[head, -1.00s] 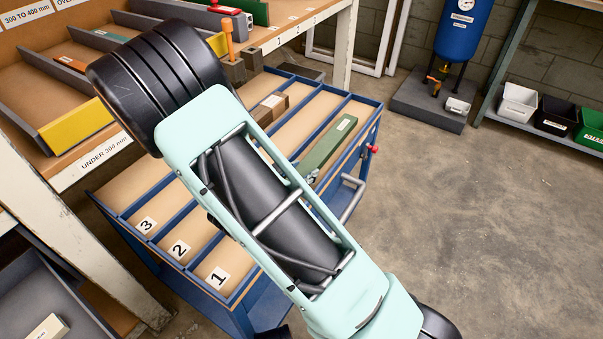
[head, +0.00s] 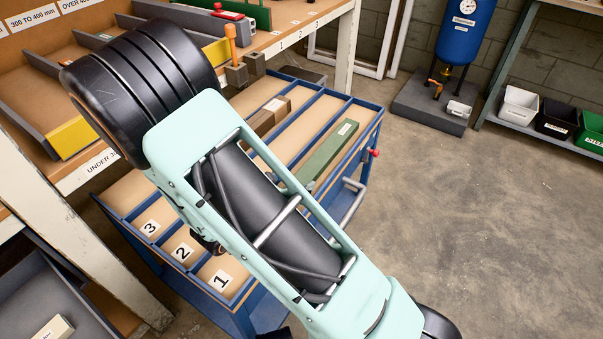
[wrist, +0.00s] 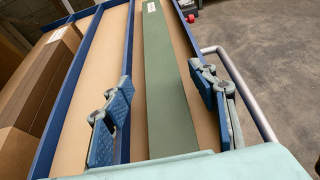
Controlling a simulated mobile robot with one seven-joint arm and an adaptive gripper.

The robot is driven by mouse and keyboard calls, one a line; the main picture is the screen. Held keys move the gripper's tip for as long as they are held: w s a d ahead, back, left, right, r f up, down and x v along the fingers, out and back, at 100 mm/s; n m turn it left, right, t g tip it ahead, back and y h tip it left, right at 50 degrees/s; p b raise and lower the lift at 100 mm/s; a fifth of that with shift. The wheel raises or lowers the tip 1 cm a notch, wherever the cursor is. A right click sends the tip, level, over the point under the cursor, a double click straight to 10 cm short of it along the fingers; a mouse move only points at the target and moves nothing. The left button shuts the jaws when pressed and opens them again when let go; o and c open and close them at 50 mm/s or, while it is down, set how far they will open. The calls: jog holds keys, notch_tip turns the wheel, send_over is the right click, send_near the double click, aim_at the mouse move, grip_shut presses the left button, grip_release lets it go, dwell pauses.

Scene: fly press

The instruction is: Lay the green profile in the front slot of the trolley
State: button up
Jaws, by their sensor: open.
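The green profile (head: 333,148) is a long bar with a white label near its far end. It lies lengthwise in the front slot of the blue trolley (head: 375,135), the slot marked 1. My arm hides its near end in the head view. In the wrist view the green profile (wrist: 168,85) runs between the two fingers of my open gripper (wrist: 163,108). The left finger is over the divider side and the right finger is near the outer wall. Both look apart from the profile.
A silver handle (head: 352,203) and a red knob (head: 374,153) stick out from the trolley's outer side. A workbench with a yellow-fronted bin (head: 75,137) stands behind. Floor at right is clear.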

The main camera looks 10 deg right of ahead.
jog(key=p+v, duration=0.1)
jog(key=v, duration=0.6)
jog(key=shift+d, duration=0.1)
